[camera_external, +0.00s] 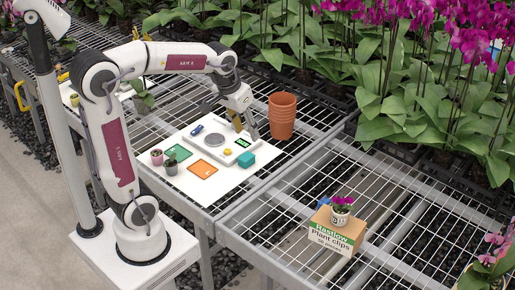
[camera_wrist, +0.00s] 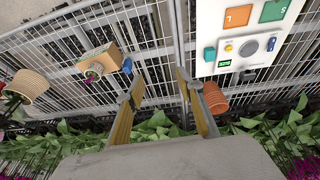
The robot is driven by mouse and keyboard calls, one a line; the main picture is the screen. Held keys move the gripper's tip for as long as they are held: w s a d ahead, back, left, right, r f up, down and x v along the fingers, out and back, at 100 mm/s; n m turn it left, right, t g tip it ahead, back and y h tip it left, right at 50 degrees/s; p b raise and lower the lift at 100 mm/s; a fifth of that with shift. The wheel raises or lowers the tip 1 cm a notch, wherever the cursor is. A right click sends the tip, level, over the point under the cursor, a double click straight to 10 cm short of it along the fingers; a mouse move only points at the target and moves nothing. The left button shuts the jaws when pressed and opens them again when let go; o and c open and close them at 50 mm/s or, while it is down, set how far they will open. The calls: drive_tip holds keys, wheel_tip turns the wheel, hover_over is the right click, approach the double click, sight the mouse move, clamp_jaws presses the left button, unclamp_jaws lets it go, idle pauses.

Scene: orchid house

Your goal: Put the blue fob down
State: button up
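A small blue object (camera_external: 197,129), which looks like the fob, lies on the white board (camera_external: 226,181) to the left of the round scale pan (camera_external: 213,139). It also shows in the wrist view (camera_wrist: 272,44). A second small blue thing (camera_external: 325,202) is beside the plant clips box (camera_external: 336,234); it also shows in the wrist view (camera_wrist: 127,65). I cannot tell for certain what it is. My gripper (camera_wrist: 160,88) is open, with nothing between its fingers. In the outside view it hangs near the board's far right side, by the terracotta pots (camera_external: 282,115).
The board also holds a green square (camera_external: 178,153), an orange square (camera_external: 203,169), a teal block (camera_external: 246,159), a yellow knob (camera_external: 228,152) and two small potted plants. A potted orchid (camera_external: 341,210) is on the box. Orchids line the back.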

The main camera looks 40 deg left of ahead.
drive_tip(key=s+a+t, duration=0.1)
drive_tip(key=s+a, duration=0.2)
drive_tip(key=s, duration=0.4)
drive_tip(key=s+a+t, duration=0.1)
drive_tip(key=s+a, duration=0.2)
drive_tip(key=s, duration=0.5)
drive_tip(key=shift+s+f+y, duration=0.2)
drive_tip(key=shift+f+y, duration=0.1)
drive_tip(key=o, duration=0.4)
drive_tip(key=shift+c, duration=0.2)
